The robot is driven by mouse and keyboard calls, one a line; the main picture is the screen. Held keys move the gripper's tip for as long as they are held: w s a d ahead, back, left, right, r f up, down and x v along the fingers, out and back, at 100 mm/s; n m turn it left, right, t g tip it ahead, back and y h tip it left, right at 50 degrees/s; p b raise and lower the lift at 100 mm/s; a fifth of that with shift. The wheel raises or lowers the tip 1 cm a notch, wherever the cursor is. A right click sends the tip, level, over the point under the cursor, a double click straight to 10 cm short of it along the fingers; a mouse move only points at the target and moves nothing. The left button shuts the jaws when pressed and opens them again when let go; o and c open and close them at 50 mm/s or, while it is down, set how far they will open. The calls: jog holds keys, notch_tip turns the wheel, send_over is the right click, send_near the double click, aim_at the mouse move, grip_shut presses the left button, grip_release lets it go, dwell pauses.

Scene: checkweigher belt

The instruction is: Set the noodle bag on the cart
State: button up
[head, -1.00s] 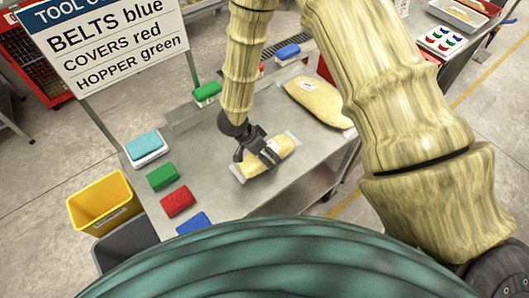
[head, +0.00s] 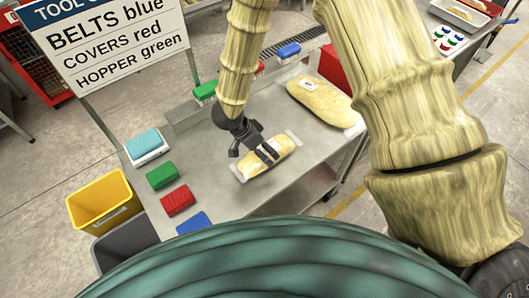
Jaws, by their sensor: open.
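A small clear bag with yellow contents (head: 283,147), which looks like the noodle bag, lies flat on the steel table (head: 225,180). My gripper (head: 267,154) is open, with its dark fingers over the middle of this bag and hiding part of it. I cannot tell whether the fingers touch it. A larger yellow bag with a white label (head: 325,100) lies farther back on the same steel top. I cannot pick out a separate cart with certainty.
Green (head: 162,176), red (head: 178,201) and blue (head: 194,223) brushes lie along the left edge, near a teal pad (head: 143,143). A yellow bin (head: 104,203) stands at left. A sign (head: 115,45) rises behind. My arm hides the right side.

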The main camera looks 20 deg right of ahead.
jog(key=b+v, duration=0.1)
jog(key=v, duration=0.8)
dwell(0.3)
